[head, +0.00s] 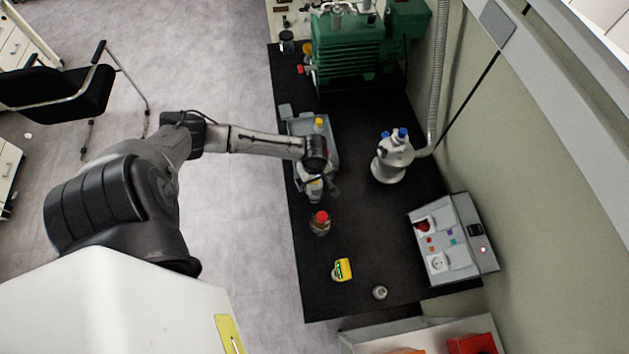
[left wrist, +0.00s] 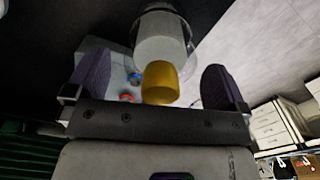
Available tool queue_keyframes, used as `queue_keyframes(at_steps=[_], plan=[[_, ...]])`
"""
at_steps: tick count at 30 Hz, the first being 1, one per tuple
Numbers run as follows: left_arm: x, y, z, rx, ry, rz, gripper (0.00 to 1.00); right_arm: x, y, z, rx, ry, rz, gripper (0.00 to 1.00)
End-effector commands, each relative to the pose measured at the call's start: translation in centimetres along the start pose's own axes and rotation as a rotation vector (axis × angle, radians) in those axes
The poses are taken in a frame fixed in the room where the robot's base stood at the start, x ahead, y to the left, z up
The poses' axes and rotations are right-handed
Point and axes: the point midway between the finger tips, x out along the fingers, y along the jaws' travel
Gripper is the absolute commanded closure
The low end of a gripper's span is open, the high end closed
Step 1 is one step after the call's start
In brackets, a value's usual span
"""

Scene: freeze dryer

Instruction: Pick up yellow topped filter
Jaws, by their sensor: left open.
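The yellow-topped filter shows in the left wrist view, with its yellow cap (left wrist: 160,82) toward me and a clear and whitish body (left wrist: 163,38) beyond it. My left gripper (left wrist: 157,80) is open, with one dark finger on each side of the yellow cap and visible gaps. In the head view my left gripper (head: 318,187) is over the near end of a grey tray (head: 330,150), and a small clear vessel (head: 314,191) shows under it. Another yellow cap (head: 319,122) shows farther back in the tray. My right gripper is not in view.
A red-capped brown bottle (head: 320,222), a yellow-labelled item (head: 342,270) and a small vial (head: 380,292) stand nearer on the black bench (head: 365,230). A flask with blue caps (head: 392,158) and a control box (head: 452,240) are right. A green pump (head: 348,48) stands behind.

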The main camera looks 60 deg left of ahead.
Motion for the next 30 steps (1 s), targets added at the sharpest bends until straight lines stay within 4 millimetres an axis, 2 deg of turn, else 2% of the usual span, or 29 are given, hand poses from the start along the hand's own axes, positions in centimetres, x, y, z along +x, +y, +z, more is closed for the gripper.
queue_keyframes(at_steps=[4,13,30], plan=[[1.18,-0.03,0.08,0.002,-0.001,-0.001,0.00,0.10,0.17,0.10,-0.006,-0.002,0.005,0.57],[1.38,-0.04,0.05,0.002,0.000,0.000,0.01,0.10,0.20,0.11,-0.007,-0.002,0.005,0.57],[1.33,-0.02,0.03,0.002,0.000,0.000,0.54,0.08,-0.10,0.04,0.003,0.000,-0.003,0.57]])
